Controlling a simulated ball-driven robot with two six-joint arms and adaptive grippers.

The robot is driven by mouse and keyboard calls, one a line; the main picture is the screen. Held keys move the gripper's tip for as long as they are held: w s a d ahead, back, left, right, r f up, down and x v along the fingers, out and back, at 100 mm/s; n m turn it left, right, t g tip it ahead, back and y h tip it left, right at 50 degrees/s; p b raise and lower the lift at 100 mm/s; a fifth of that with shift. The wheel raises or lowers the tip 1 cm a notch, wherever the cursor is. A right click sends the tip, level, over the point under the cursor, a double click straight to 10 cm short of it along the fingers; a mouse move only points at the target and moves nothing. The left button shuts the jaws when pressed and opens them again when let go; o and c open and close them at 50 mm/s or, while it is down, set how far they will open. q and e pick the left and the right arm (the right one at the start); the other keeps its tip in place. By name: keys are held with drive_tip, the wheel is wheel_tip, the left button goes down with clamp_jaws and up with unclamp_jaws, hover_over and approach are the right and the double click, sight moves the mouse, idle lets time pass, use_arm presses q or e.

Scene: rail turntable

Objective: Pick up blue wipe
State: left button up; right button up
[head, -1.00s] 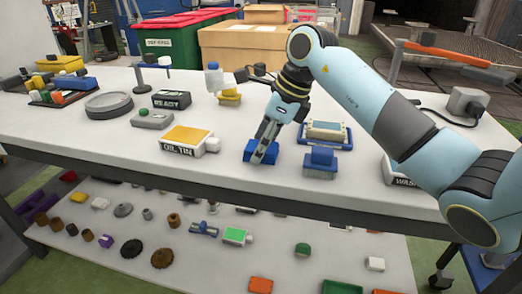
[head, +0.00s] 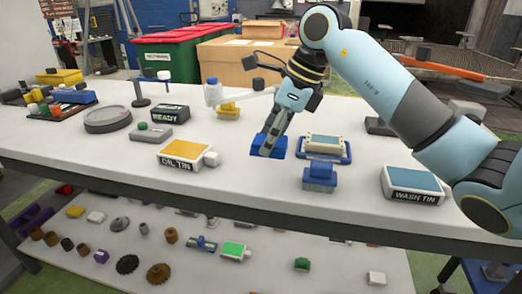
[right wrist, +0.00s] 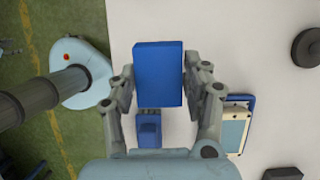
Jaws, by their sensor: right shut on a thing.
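The blue wipe (head: 281,150) is a flat blue block between the fingers of my right gripper (head: 268,148). My right gripper is shut on it and holds it above the white table (head: 230,182), near the front edge. In the right wrist view the wipe (right wrist: 158,73) shows as a blue rectangle between the two grey fingers (right wrist: 158,88). Part of the wipe is hidden behind the fingers in the head view. My left gripper is not in view.
A second blue block with a raised top (head: 320,178) stands close to the right. Behind it is a blue-rimmed tray (head: 345,158). The oil tin (head: 186,154) is to the left and the wash tin (head: 411,186) to the right. A lower shelf (head: 320,255) holds several small parts.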

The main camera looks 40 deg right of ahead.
drive_tip(key=s+d+r, duration=0.5)
drive_tip(key=s, duration=0.2)
drive_tip(key=shift+s+d+r, duration=0.35)
drive_tip(key=shift+d+r, duration=0.05)
